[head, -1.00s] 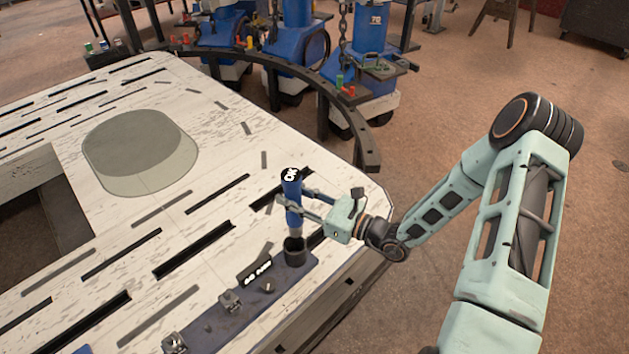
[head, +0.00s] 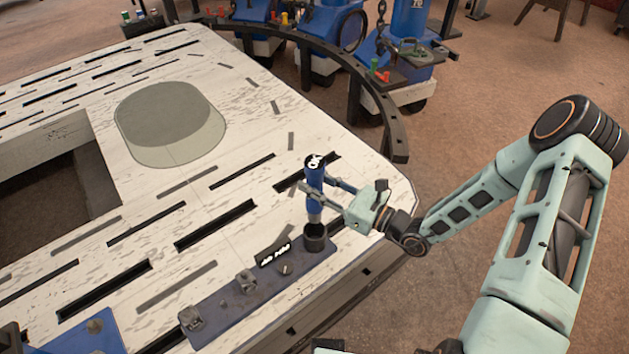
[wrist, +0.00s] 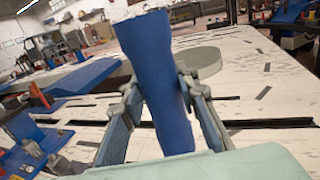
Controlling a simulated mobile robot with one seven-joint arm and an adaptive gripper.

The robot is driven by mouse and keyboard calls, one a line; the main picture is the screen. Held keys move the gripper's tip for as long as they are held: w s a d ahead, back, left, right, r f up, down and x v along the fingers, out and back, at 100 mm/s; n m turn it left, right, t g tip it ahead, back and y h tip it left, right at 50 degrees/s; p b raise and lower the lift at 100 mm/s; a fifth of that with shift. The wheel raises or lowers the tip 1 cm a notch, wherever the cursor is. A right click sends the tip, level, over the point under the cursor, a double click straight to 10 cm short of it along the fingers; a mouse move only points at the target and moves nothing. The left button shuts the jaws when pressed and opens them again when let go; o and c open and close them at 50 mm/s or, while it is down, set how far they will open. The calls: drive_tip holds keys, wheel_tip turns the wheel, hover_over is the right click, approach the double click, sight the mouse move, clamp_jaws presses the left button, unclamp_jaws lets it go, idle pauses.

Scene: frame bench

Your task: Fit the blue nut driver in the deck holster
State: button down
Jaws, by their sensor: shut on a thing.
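The blue nut driver (head: 315,183) stands roughly upright, with a black cap and white mark on top. My gripper (head: 329,191) is shut on its handle from the right. In the wrist view the blue handle (wrist: 157,85) fills the middle, between the two fingers. The dark round deck holster (head: 314,238) sits at the far end of a blue strip on the white deck. The driver's lower end is right at the holster's mouth; I cannot tell whether it is inside or just above it.
The blue strip (head: 225,310) also carries a black label plate (head: 273,252) and small metal fittings (head: 192,318). A grey-green rounded pad (head: 170,125) lies on the slotted white deck (head: 240,150). A dark curved rail (head: 355,75) bounds the deck's far side.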

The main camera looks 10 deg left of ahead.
drive_tip(key=b, duration=0.4)
hover_over(315, 216)
drive_tip(key=w, duration=0.2)
drive_tip(key=shift+a+f, duration=0.15)
drive_tip(key=shift+f, duration=1.2)
drive_tip(key=shift+a+f, duration=0.15)
drive_tip(key=shift+f, duration=1.15)
drive_tip(key=shift+f+b, duration=2.5)
drive_tip(key=shift+f, duration=2.05)
drive_tip(key=c, duration=1.4)
unclamp_jaws()
